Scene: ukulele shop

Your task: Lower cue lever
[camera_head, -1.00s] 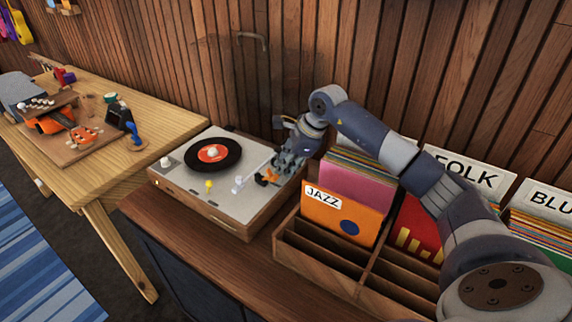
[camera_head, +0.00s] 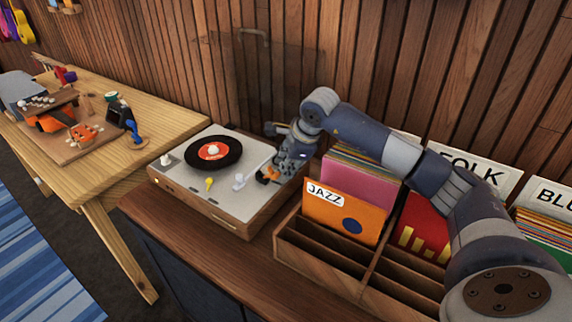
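The record player (camera_head: 205,196) stands on the wooden cabinet, with a black record with a red label (camera_head: 214,152) on its platter. The pale tonearm (camera_head: 258,168) runs along the right of the deck, and its white end (camera_head: 239,182) is off the record. A small yellow knob (camera_head: 209,183) sticks up at the front. My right gripper (camera_head: 272,174) is low over the deck's right side, beside the tonearm. Small orange parts show at its fingertips; I cannot tell whether these include the cue lever. The finger gap is hidden. My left gripper is not in view.
A wooden record crate (camera_head: 318,262) with JAZZ, FOLK and other sleeves stands right of the player, under my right arm. A see-through lid (camera_head: 262,75) stands raised behind the player. A workbench (camera_head: 110,170) with ukulele parts is at the left.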

